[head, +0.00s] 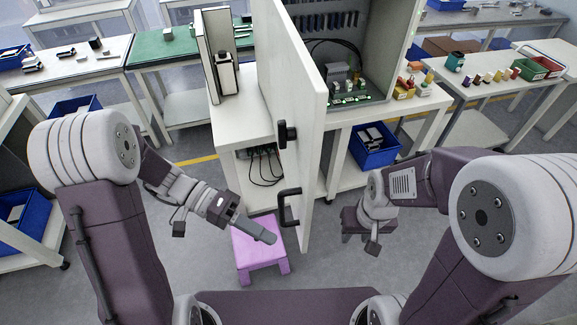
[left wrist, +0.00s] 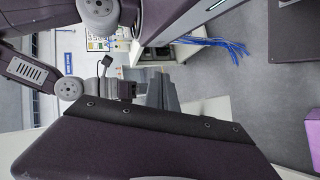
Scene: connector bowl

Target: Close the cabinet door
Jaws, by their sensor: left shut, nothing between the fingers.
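The white cabinet door (head: 292,90) stands wide open in the head view, its free edge swung out toward me. It carries a black bar handle (head: 289,207) low down and a black knob (head: 286,134) above it. The cabinet (head: 388,45) is open behind the door, showing wiring and small parts inside. My left gripper (head: 268,237) is shut and empty, to the left of the handle and a little lower in the picture, apart from it. My right gripper (head: 362,228) is to the right of the door; its fingers are too unclear to judge.
A purple stool (head: 258,245) stands on the floor below my left gripper; it also shows at the right edge of the left wrist view (left wrist: 313,140). A white bench (head: 240,110) supports the cabinet. A blue bin (head: 374,147) sits below right.

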